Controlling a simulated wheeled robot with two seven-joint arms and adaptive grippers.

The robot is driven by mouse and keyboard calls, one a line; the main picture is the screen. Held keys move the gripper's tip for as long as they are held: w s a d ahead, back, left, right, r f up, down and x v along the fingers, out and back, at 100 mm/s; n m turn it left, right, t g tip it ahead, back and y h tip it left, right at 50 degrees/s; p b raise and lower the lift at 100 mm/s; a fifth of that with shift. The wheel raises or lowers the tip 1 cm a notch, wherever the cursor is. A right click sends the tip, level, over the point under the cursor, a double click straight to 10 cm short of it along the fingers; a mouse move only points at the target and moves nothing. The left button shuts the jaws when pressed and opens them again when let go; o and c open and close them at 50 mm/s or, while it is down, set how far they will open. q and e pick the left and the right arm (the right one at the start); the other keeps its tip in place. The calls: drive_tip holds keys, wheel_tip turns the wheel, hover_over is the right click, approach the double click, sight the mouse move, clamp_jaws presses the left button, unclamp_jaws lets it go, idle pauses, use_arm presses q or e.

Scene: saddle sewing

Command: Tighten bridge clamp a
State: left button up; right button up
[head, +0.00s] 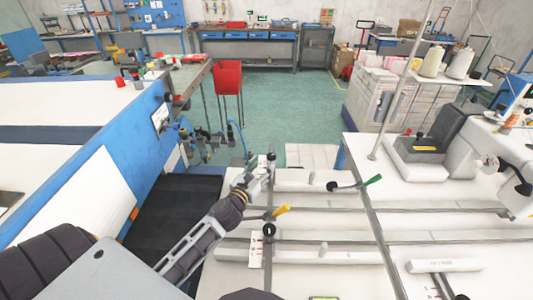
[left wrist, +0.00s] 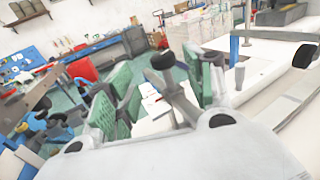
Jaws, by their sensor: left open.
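Several toggle clamps stand on the white work table, and I cannot tell by sight which is bridge clamp a. One clamp with a black knob (head: 271,157) stands at the far left of the table, beside my left gripper (head: 258,176). One has a yellow handle (head: 280,211) nearer me, and another has a green handle (head: 372,180) to the right. In the left wrist view, my left gripper (left wrist: 172,66) is open, its green pads apart. A black knob on a grey clamp arm (left wrist: 163,62) shows between or just beyond the fingers; contact is unclear. My right gripper is not seen.
White bars and metal rails (head: 440,237) cross the table (head: 340,222). A sewing machine (head: 480,145) stands at the right. A blue-sided table (head: 125,140) stands at the left.

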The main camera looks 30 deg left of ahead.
sight(269, 158)
use_arm(q)
drive_tip(key=shift+a, duration=0.1)
drive_tip(key=shift+s+d+r, duration=0.1)
drive_tip(key=shift+d+r, duration=0.05)
drive_tip(key=shift+d, duration=0.15)
drive_tip(key=shift+w+a, duration=0.1)
drive_tip(key=shift+w, duration=1.05)
drive_tip(key=shift+w+p, duration=0.35)
drive_tip(key=shift+w, duration=1)
drive_tip(key=shift+w+p, duration=0.35)
drive_tip(key=shift+w, duration=0.95)
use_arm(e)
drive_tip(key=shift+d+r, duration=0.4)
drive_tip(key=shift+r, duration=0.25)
